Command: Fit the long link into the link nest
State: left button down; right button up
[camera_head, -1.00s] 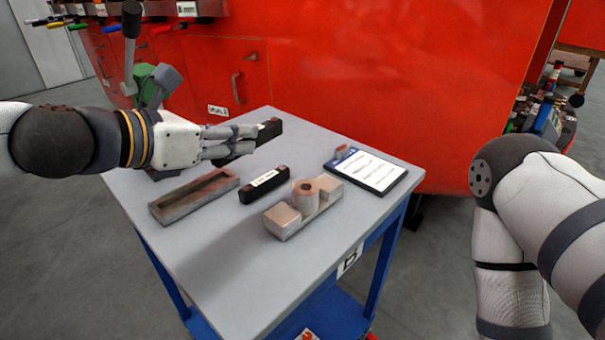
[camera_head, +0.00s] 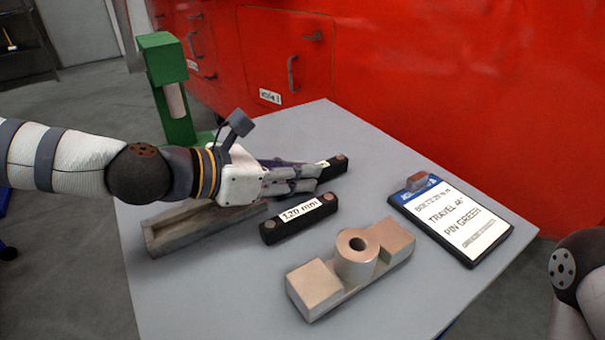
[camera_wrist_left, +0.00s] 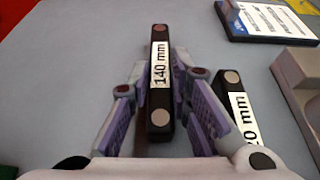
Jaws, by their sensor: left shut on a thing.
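The long link, a black bar labelled 140 mm (camera_wrist_left: 159,70), lies lengthwise between the fingers of my left gripper (camera_wrist_left: 160,88) in the left wrist view. In the head view its far end (camera_head: 338,168) shows past the left gripper (camera_head: 308,180); the rest is hidden. The left gripper is shut on it. I cannot tell whether it touches the table. The grey slotted trough, which looks like the link nest (camera_head: 165,242), lies on the table below and left of the hand, partly covered by it. Its visible slot looks empty. My right gripper is out of view.
A shorter black bar labelled 120 mm (camera_head: 298,219) lies close by the hand. A metal block with a round boss (camera_head: 322,287) and a clipboard (camera_head: 452,215) sit to the right. A green stand (camera_head: 163,80) rises behind the left hand. The table's front area is clear.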

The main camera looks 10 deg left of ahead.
pick_arm(q)
jog(key=shift+s+r, duration=0.2)
jog(key=shift+s, duration=0.45)
jog(key=shift+w+f, duration=0.3)
jog(key=shift+f, duration=0.05)
jog(key=c, duration=1.6)
grip_release()
jog(key=shift+r, duration=0.1)
jog(key=shift+o, duration=0.6)
jog(key=shift+r, duration=0.15)
